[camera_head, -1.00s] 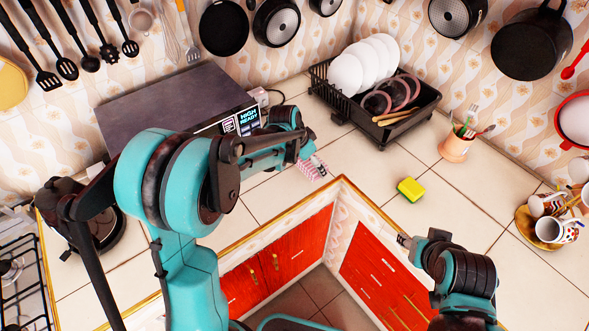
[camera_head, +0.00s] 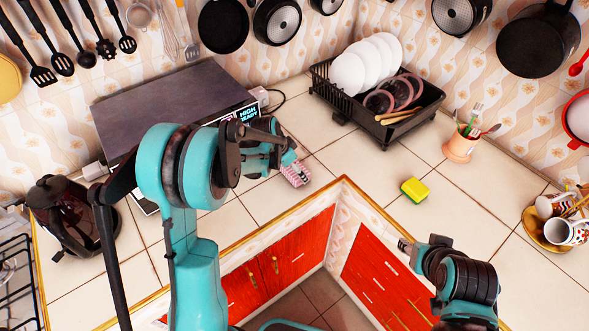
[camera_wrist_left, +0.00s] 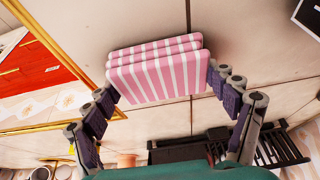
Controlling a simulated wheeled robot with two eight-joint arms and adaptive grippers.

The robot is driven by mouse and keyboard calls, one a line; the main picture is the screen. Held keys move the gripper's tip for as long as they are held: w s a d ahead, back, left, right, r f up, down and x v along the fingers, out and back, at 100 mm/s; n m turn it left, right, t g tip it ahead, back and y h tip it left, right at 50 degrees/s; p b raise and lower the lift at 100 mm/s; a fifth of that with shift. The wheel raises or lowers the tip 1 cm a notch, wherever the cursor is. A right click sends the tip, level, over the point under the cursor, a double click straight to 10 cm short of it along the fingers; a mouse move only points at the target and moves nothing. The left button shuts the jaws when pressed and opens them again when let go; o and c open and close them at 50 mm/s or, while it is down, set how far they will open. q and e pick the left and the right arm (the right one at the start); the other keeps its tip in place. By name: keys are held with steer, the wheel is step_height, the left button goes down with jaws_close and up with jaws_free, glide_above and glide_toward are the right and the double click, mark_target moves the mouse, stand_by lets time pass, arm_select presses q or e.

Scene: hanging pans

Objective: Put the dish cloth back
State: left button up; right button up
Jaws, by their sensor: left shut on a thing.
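The dish cloth (camera_head: 297,174) is folded, with pink and white stripes. It shows in the head view at the fingers of my left gripper (camera_head: 287,160), over the tiled counter near its inner corner. In the left wrist view the cloth (camera_wrist_left: 158,72) sits between the two fingers of my left gripper (camera_wrist_left: 165,95), which is shut on it. I cannot tell whether the cloth touches the counter. My right gripper (camera_head: 405,246) is low on the right, near the counter's front edge and away from the cloth; its fingers are too small to read.
A black dish rack (camera_head: 400,120) with plates stands behind the cloth. A yellow-green sponge (camera_head: 414,190) lies to the right. A dark oven (camera_head: 170,100) with a lit display stands at left, near my left arm. The counter between cloth and sponge is clear.

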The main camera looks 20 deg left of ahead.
arm_select(q)
steer(key=shift+f, duration=0.2)
steer(key=o, duration=1)
steer(key=shift+r, duration=0.55)
steer(key=p+v, duration=0.3)
steer(key=v, duration=0.8)
steer(key=s+r+n+t+y, duration=0.1)
steer(key=s+r+n, duration=0.1)
steer(key=s, duration=0.5)
steer(key=s+d+r+n+t+y, duration=0.1)
steer(key=s+r+n, duration=0.1)
steer(key=s, duration=0.6)
steer(key=s+d+r+n+t, duration=0.1)
steer(key=s+r+n, duration=0.1)
steer(key=s, duration=0.5)
steer(key=shift+s+d+r+n+t+y, duration=0.15)
steer(key=shift+d+r+n+t+y, duration=0.2)
steer(key=shift+n, duration=0.45)
